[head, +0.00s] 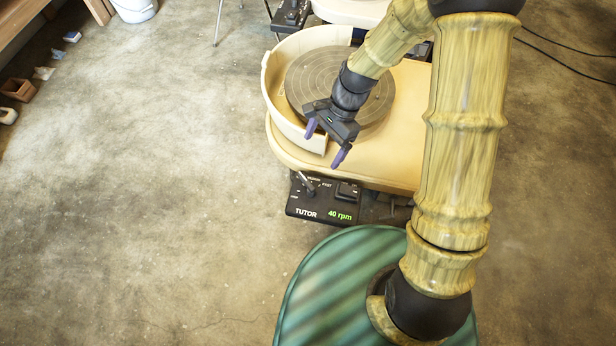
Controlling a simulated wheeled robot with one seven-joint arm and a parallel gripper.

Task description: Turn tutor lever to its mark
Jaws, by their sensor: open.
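The tutor lever (307,184) is a small metallic stick on a black control box labelled TUTOR (325,203). The box sits low at the near side of a cream pottery wheel. Its green display (340,215) reads 40 rpm. Small markings, including FAST, lie around the lever, but most are too small to read. The lever leans up and to the left. My gripper (327,143) is open and empty, with purple fingertips, above the wheel's near edge. It is above the lever in the picture and apart from it.
The wheel head (336,88) is a grey disc partly ringed by a cream splash pan (277,100). A second wheel's control box (291,16) shows behind. A white bucket (134,8) and wooden shelf (28,22) stand at the far left. The left floor is mostly clear.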

